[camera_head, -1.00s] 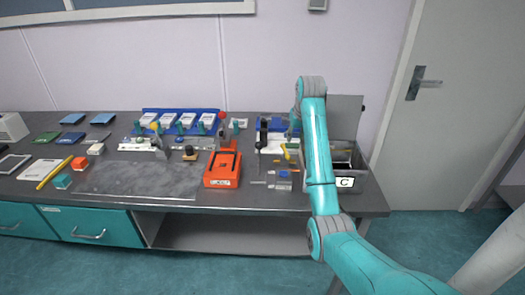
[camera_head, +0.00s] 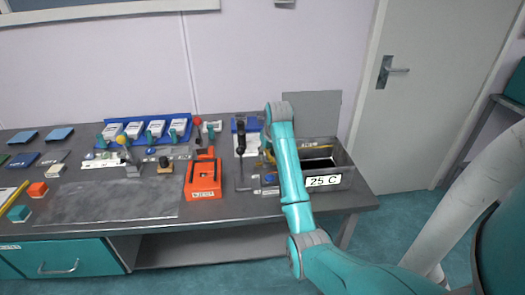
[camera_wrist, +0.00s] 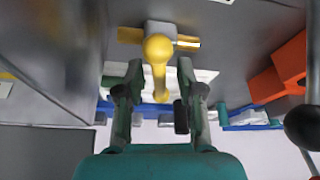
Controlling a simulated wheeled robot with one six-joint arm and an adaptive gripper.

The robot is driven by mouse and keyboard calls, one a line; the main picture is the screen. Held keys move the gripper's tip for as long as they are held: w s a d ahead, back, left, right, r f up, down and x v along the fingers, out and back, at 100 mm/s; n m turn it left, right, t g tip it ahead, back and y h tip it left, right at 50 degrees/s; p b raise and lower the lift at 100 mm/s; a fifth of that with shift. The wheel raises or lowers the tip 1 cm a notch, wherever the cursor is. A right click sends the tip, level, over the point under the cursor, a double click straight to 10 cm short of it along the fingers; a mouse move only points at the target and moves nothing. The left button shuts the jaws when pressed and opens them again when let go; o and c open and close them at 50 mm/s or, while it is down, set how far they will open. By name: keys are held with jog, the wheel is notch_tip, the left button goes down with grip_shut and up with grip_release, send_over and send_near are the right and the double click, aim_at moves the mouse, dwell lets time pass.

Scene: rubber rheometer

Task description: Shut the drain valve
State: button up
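The drain valve has a yellow lever with a round knob (camera_wrist: 158,50) on a grey body with a yellow pipe, seen close up in the wrist view. My gripper (camera_wrist: 160,68) is open, with one finger on each side of the lever. I cannot tell whether either finger touches it. In the head view a bit of the yellow valve (camera_head: 268,154) shows at the left side of the grey bath (camera_head: 347,176), which has a "25 C" label. My arm hides my gripper and most of the valve there.
An orange device (camera_head: 203,180) stands left of the bath, with a black-handled tool (camera_head: 240,140) upright between them. A blue rack (camera_head: 150,120) with several white units is at the back. A grey panel (camera_head: 312,112) stands behind the bath.

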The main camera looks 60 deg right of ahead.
jog(key=shift+f, duration=0.2)
grip_shut()
jog(key=shift+m+g+h, duration=0.4)
jog(key=shift+m, duration=0.9)
